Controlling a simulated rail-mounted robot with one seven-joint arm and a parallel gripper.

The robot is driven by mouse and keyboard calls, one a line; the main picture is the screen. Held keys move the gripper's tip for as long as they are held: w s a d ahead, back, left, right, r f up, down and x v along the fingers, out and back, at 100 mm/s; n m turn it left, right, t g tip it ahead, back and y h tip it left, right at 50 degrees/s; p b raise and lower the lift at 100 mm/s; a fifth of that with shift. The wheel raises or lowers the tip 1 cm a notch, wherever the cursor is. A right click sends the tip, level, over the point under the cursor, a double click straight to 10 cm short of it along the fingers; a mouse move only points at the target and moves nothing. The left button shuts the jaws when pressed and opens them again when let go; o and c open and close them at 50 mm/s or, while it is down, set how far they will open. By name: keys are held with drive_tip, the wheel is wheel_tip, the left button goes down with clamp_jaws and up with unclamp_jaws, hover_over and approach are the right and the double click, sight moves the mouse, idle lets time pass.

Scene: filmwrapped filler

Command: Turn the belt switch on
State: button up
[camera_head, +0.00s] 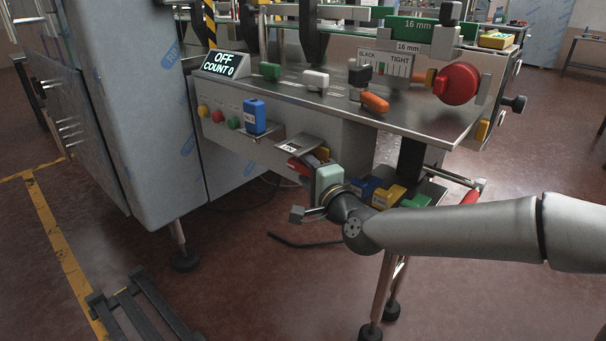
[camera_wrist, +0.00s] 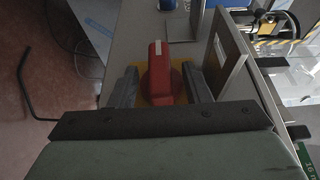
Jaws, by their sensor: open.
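A red switch handle (camera_wrist: 160,72) on a yellow plate (camera_wrist: 181,92) shows in the wrist view, on the front of the grey machine. I take it to be the belt switch. Its red part (camera_head: 298,167) is partly hidden by my gripper in the head view. My gripper (camera_wrist: 159,80) is open, with one dark finger on each side of the red handle. I cannot tell whether either finger touches it. In the head view my gripper (camera_head: 312,168) is at the front panel, below the tabletop. A display (camera_head: 221,65) reads OFF, COUNT 0.
A metal bracket (camera_head: 306,144) juts out just above the switch. A blue box (camera_head: 254,116) sits on a small shelf to the left, beside several coloured buttons (camera_head: 218,116). Blue, yellow and green bins (camera_head: 388,196) lie close by at right.

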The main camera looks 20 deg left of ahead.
drive_tip(key=shift+x, duration=1.15)
clamp_jaws()
